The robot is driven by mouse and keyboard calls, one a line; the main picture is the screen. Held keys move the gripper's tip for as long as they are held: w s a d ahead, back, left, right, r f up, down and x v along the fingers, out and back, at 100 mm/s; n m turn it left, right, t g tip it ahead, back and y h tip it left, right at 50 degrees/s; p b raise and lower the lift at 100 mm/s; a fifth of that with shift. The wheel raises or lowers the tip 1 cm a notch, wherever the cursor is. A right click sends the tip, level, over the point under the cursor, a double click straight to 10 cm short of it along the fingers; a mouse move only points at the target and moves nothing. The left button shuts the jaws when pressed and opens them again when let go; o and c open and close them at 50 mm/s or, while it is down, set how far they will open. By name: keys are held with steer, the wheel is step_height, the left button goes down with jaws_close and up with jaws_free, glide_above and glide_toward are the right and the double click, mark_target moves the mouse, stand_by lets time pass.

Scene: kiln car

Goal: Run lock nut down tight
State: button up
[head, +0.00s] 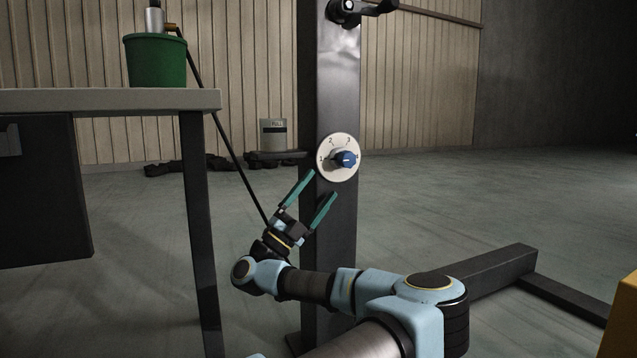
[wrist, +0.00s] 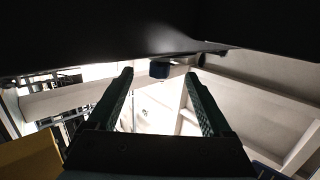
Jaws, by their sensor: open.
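I cannot make out a lock nut for certain in either view. A black clamp or handle fitting (head: 362,9) sits high on the post, cut by the top edge. My gripper (head: 322,184) is open and empty, its green fingers pointing up just below the dial, apart from the knob. In the wrist view my gripper (wrist: 159,76) shows both fingers spread, with a small dark blue block (wrist: 160,69), perhaps the knob, beyond the tips.
A workbench (head: 110,100) with a green bucket (head: 156,62) stands at the left. A dark floor beam (head: 495,275) runs at the right. The floor behind is mostly clear.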

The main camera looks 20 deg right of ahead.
mark_target(336, 166)
steer(key=shift+p+x, duration=1.45)
steer(key=shift+x, duration=2.45)
